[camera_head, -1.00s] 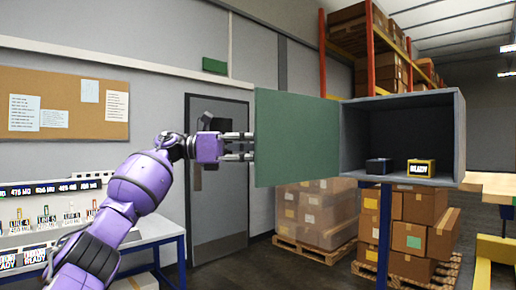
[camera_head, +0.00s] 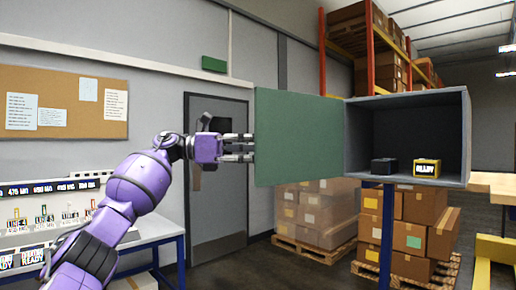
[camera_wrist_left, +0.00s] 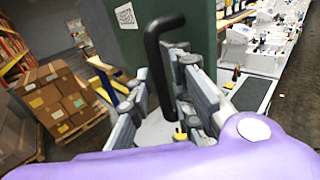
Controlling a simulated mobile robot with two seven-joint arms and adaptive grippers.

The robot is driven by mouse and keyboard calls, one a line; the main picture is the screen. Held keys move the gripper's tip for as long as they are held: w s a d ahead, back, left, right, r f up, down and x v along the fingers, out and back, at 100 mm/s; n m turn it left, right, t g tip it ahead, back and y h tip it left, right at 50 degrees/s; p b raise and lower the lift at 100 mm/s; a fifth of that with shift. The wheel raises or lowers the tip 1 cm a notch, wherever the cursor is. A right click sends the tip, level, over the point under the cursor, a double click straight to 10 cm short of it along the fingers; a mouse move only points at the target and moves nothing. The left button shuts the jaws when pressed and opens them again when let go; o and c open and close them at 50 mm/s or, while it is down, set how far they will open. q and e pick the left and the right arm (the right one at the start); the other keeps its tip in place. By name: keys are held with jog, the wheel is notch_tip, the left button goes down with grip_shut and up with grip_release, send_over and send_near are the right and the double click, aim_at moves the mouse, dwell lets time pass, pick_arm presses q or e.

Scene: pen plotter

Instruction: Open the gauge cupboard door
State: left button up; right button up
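The gauge cupboard (camera_head: 407,97) is an open-fronted grey box at the right of the head view. Its green door (camera_head: 300,138) is swung wide out to the left, and the dark inside is in plain sight. My left gripper (camera_head: 248,147) is at the door's free edge, its fingertips partly behind it. In the left wrist view, a black bar handle (camera_wrist_left: 157,60) on the green door (camera_wrist_left: 195,25) stands between the fingers of my left gripper (camera_wrist_left: 160,85). Whether both fingers press on the handle is unclear. My right gripper is out of view.
Inside the cupboard are a dark gauge box (camera_head: 383,167) and a yellow-framed one (camera_head: 427,168). Stacked cartons (camera_head: 408,235) stand on pallets below and behind. A white bench (camera_head: 150,231) with labelled items is at the left. Floor shows between bench and pallets.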

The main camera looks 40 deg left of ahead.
pick_arm(q)
jog(key=shift+r, duration=0.15)
jog(key=v, duration=1.2)
dwell(0.3)
